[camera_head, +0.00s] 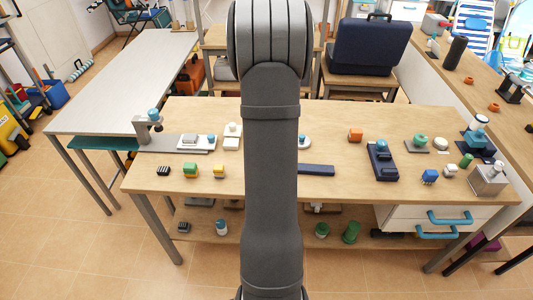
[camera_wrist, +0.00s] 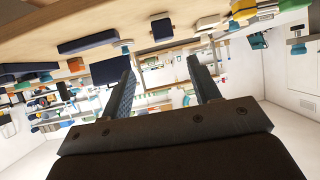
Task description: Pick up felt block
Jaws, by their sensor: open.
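I cannot tell for sure which object is the felt block. Small block-like things on the wooden table (camera_head: 320,118) are an orange cube (camera_head: 355,134), a green and yellow block (camera_head: 190,170), a yellow and white block (camera_head: 219,171), a dark ribbed block (camera_head: 163,171) and a blue block (camera_head: 429,176). My gripper (camera_wrist: 164,78) is open and empty in the wrist view, its two fingers well apart. No object is between the fingers. In the head view my arm hides the table's middle, and the gripper does not show.
A dark flat bar (camera_head: 316,170) lies right of my arm. A navy stand (camera_head: 382,161), a grey metal box (camera_head: 488,178) and other small items crowd the table's right side. A white plate (camera_head: 196,143) is at left. A navy case (camera_head: 363,45) stands behind.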

